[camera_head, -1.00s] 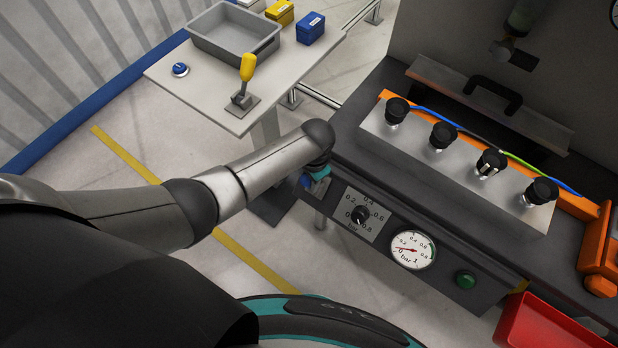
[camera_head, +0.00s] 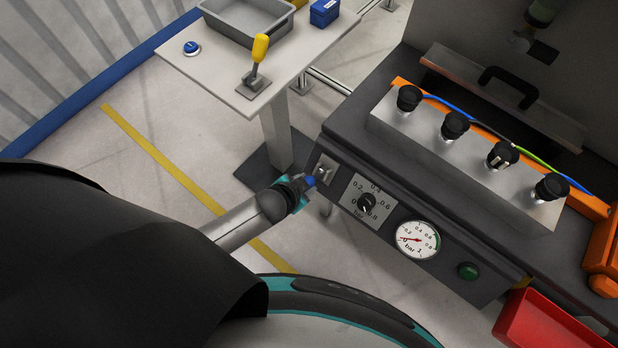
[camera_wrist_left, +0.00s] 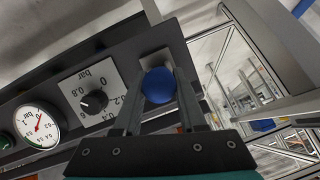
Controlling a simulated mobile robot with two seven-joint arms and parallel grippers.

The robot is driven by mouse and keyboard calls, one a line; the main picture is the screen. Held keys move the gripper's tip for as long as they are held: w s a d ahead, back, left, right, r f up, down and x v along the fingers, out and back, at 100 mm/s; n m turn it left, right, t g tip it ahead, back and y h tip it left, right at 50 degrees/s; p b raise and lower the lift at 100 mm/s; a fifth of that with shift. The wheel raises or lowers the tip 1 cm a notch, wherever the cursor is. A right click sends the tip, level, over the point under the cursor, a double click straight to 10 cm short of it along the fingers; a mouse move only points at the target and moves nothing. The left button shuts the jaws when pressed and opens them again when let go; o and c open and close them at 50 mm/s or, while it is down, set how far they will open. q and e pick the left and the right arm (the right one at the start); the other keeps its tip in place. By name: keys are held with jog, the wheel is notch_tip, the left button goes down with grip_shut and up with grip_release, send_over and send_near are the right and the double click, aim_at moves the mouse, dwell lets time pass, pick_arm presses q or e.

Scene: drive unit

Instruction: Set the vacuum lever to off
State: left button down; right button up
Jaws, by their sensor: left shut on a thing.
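The lever on the drive unit's front panel has a blue ball knob (camera_wrist_left: 158,85), and its metal plate (camera_head: 325,169) is at the panel's left end. My left gripper (camera_wrist_left: 160,98) is shut on the blue knob, with one finger on each side of it in the left wrist view. In the head view the left gripper (camera_head: 305,183) reaches the knob from the lower left, and the knob's blue (camera_head: 310,181) shows at its tip. The lever's shaft is mostly hidden, and I see no off marking. My right gripper is in neither view.
Right of the lever are a bar dial (camera_head: 367,203), a gauge (camera_head: 417,239) with a red needle, and a green button (camera_head: 468,271). A side table (camera_head: 215,80) with a yellow-handled lever (camera_head: 260,48) stands behind. A red bin (camera_head: 545,325) is at the lower right.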

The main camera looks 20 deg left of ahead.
pick_arm(q)
jog(key=shift+s+a+f+n+t+h+b, duration=0.1)
jog(key=shift+s+f+t+h+b, duration=0.2)
jog(key=shift+f+t+b, duration=1.3)
jog(key=shift+s+a+f+n+t+h+b, duration=0.15)
jog(key=shift+t+h+b, duration=0.3)
jog(key=shift+b, duration=2.4)
jog(key=shift+s+d+f+n+t+h+b, duration=0.1)
jog(key=shift+s+f+t+h+b, duration=0.2)
jog(key=shift+f+t+b, duration=1.3)
jog(key=shift+r+g+b, duration=0.45)
jog(key=shift+r+b, duration=0.2)
jog(key=shift+r, duration=0.25)
jog(key=c, duration=0.5)
grip_release()
jog(key=shift+o, duration=0.2)
jog(key=shift+a, duration=0.1)
